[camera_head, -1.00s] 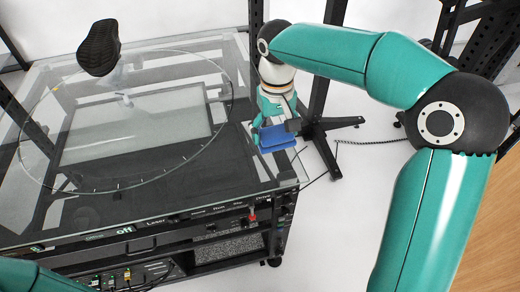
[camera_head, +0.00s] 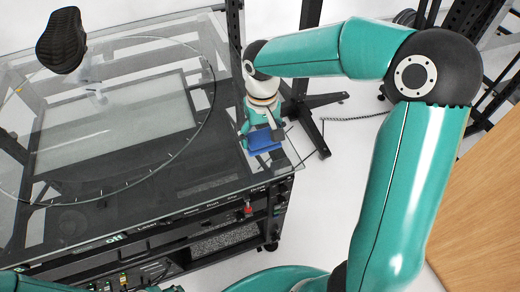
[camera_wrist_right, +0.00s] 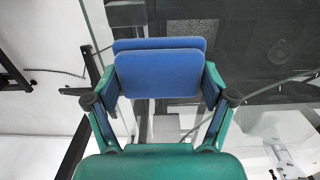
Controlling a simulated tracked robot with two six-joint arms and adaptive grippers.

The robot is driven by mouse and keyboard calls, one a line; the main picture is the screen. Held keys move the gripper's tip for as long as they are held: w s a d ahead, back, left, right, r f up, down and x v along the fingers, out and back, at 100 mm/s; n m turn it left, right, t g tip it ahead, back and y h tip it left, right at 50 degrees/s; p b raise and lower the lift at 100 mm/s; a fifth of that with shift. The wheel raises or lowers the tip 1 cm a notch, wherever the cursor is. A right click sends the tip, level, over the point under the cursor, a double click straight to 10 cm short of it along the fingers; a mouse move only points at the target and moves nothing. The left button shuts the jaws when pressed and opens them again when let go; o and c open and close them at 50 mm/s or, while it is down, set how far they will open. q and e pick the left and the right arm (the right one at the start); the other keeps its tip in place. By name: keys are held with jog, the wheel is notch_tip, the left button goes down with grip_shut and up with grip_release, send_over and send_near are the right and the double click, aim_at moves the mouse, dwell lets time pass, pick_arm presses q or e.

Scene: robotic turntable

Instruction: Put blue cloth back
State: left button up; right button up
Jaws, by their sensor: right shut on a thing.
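The blue cloth (camera_head: 264,141) looks like a flat, folded pad. In the head view it is near the right edge of the glass-topped table (camera_head: 215,190), close to the front right corner. My right gripper (camera_head: 262,136) is shut on it. In the right wrist view the cloth (camera_wrist_right: 160,72) sits in two layers between the fingers of the gripper (camera_wrist_right: 160,88). Its height above the glass is hard to tell. My left gripper is not in view; only teal parts of my own body show along the bottom of the head view.
A black shoe (camera_head: 61,40) stands over the turntable on a clear support. A red knob (camera_head: 248,208) is on the table's front panel. A black stand foot (camera_head: 315,103) is right of the table. A wooden surface (camera_head: 482,215) lies at the far right.

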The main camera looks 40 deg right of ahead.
aim_at(262, 157)
jog(key=shift+f, duration=3)
jog(key=shift+f, duration=0.2)
jog(key=o, duration=1)
jog(key=shift+r, duration=0.1)
jog(key=shift+c, duration=0.2)
jog(key=shift+r, duration=0.1)
notch_tip(262, 157, up, 12)
jog(key=shift+r, duration=0.1)
